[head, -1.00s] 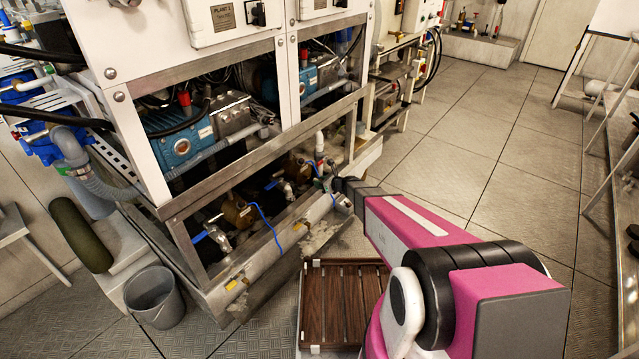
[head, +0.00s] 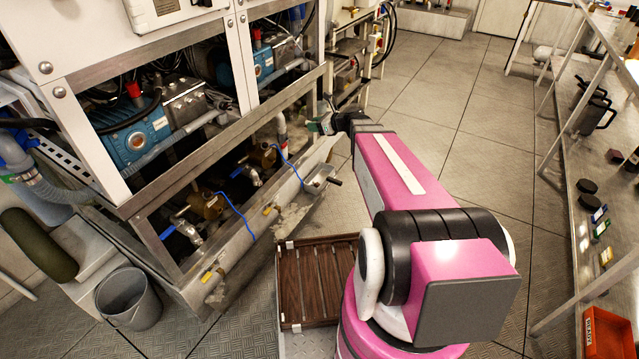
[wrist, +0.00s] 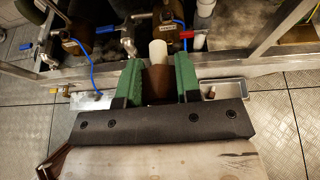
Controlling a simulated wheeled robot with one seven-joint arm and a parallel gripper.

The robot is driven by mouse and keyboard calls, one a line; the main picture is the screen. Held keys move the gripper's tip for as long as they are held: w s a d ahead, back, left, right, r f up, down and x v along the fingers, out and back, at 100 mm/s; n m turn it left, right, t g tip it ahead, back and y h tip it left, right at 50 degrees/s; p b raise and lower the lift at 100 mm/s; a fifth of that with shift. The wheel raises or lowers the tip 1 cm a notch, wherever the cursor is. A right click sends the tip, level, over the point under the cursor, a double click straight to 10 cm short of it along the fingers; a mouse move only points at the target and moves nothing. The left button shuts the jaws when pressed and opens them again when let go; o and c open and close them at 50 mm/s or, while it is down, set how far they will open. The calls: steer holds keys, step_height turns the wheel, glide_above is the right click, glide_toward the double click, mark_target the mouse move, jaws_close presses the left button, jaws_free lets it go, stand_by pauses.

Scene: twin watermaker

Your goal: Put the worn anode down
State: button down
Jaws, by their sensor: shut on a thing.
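The worn anode (wrist: 158,76) appears as a brown cylinder with a pale, whitish far end, between the green fingers in the wrist view. My gripper (wrist: 159,80) is shut on it. In the head view my gripper (head: 321,122) is at the end of my pink arm, in front of the lower frame of the machine. The anode is too small to make out there. A small metal tray (head: 318,183) is on the ledge below the gripper; the wrist view shows it (wrist: 237,89) just right of the fingers, with a small brown piece in it.
The machine frame (head: 190,165) with pipes, blue-handled valves and a blue cable is close to the gripper. A long bench (head: 570,200) runs along the right. The floor between is clear.

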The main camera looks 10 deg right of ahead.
steer(key=s+d+r, duration=0.6)
steer(key=r, duration=0.2)
steer(key=w+d+f, duration=0.3)
steer(key=w+f, duration=1.4)
steer(key=w, duration=0.2)
steer(key=shift+w+a+f, duration=0.1)
steer(key=shift+w+f, duration=1.9)
steer(key=shift+f, duration=3.65)
steer(key=shift+w+f, duration=2.05)
steer(key=shift+f, duration=3.65)
steer(key=shift+w+a+f, duration=0.1)
steer(key=shift+w+f, duration=1.9)
steer(key=shift+f, duration=3.65)
steer(key=shift+f, duration=0.4)
steer(key=shift+f, duration=0.2)
